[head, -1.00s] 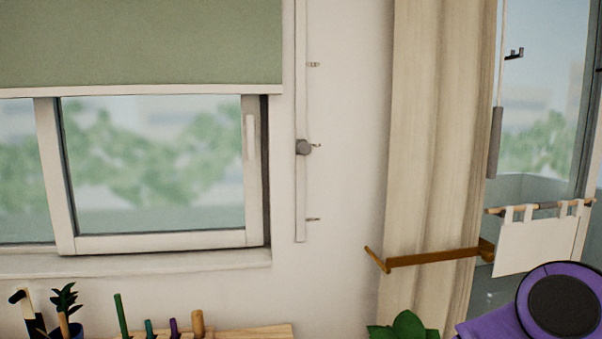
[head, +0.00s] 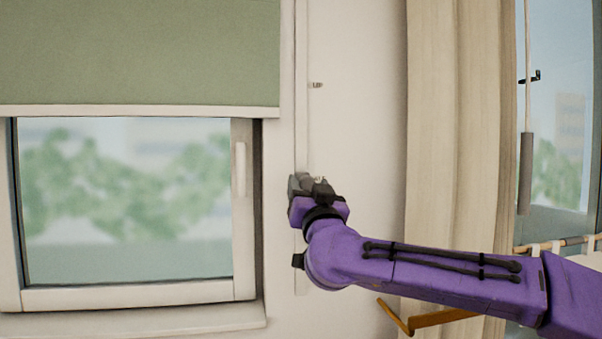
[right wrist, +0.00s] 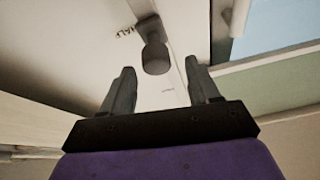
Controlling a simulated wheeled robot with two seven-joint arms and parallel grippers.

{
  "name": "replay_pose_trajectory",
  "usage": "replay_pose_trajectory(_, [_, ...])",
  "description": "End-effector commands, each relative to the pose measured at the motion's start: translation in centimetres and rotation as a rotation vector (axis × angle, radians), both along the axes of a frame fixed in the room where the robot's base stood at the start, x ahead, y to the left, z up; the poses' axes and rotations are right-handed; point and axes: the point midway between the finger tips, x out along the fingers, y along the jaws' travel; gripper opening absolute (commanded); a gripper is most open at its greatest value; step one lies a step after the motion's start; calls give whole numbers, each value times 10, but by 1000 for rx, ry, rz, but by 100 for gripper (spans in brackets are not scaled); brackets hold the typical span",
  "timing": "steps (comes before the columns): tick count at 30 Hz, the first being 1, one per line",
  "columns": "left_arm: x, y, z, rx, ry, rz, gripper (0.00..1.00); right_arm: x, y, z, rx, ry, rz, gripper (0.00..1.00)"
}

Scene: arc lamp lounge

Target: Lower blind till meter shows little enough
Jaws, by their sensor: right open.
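The green blind (head: 140,55) hangs over the upper part of the window, its pale bottom bar (head: 140,111) above the glass. A narrow vertical rail (head: 301,100) runs down the wall beside it. In the right wrist view a dark round knob (right wrist: 155,57) sits on the rail (right wrist: 170,85), by a mark reading "HALF" (right wrist: 125,33). My right gripper (head: 312,188) is at the rail; it is open, its two fingertips (right wrist: 160,70) either side of the knob's line, and I cannot tell whether they touch it. In the head view the gripper hides the knob. No meter shows.
A beige curtain (head: 430,120) hangs right of the rail, with a brown holdback (head: 440,318) low on it. A grey cord weight (head: 525,172) hangs before the right-hand window. The window handle (head: 240,168) stands left of the rail.

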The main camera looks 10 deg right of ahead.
Motion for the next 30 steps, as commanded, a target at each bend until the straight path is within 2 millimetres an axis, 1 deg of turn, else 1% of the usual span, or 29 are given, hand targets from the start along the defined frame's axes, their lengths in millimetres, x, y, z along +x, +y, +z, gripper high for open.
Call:
replay_pose_trajectory(1, [0, 0, 11, 1, -1, 0, 68, 12, -1, 8, 1, 4, -2, 61])
replay_pose_trajectory(3, [0, 0, 16, 0, -1, 0, 68, 25, -1, 12, 1, 5, -2, 61])
replay_pose_trajectory(7, [1, 0, 23, 0, -1, 0, 68, 42, 0, 18, 0, 4, 2, 61])
replay_pose_trajectory(11, [0, 0, 24, 0, -1, 0, 68, 49, 0, 19, 0, 3, 4, 61])
replay_pose_trajectory(17, [0, 0, 23, 0, -1, 0, 68, 50, 1, 17, -1, 3, 5, 61])
replay_pose_trajectory(18, [0, 0, 23, 0, -1, 0, 68, 50, 1, 17, -1, 3, 5, 54])
replay_pose_trajectory(20, [0, 0, 23, 0, -1, 0, 68, 50, 1, 17, -1, 3, 5, 35])
replay_pose_trajectory(21, [0, 0, 23, 0, -1, 0, 68, 50, 1, 17, -1, 3, 5, 22])
replay_pose_trajectory(23, [0, 0, 23, 0, -1, 0, 68, 50, 1, 17, -1, 4, 5, 2])
replay_pose_trajectory(24, [0, 0, 23, 0, -1, 0, 68, 50, 1, 17, 0, 4, 5, 0])
replay_pose_trajectory(27, [1, 0, 22, 0, -1, 0, 68, 50, 2, 16, -1, 4, 5, 0])
replay_pose_trajectory(30, [1, 0, 13, 0, -1, 0, 68, 49, 3, 4, -1, 3, 6, 0])
